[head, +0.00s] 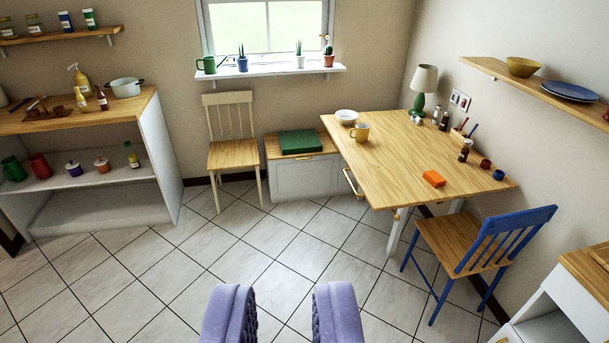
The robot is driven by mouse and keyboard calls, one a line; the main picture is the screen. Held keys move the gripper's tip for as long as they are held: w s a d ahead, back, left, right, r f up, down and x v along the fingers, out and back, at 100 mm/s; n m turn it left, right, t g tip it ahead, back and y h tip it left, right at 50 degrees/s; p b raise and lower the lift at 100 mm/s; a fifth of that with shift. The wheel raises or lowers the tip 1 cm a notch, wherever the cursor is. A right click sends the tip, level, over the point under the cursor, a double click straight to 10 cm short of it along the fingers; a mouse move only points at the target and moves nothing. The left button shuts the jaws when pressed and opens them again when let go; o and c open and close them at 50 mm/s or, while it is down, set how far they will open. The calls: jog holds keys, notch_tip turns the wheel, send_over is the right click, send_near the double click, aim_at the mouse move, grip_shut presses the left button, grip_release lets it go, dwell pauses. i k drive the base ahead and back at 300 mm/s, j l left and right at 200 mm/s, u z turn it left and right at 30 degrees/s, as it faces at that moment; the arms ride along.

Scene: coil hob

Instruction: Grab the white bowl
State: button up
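The white bowl (346,117) stands upright on the far left corner of the wooden table (412,165). A yellow mug (360,132) is just in front of it and to its right, close by. My gripper (284,318) shows at the bottom of the view, with two purple fingers apart and nothing between them. It is over the tiled floor, well short of the table and the bowl.
A blue chair (478,252) stands at the table's near right side. A cream chair (233,150) and a low cabinet (303,175) are left of the table. An orange block (433,178) lies on the table. The tiled floor ahead is clear.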

aim_at(345, 117)
jog(key=i, duration=3.65)
jog(key=i+j+z, duration=0.15)
jog(key=i, duration=1.45)
jog(key=i+j+z, duration=0.1)
jog(key=i+z, duration=0.2)
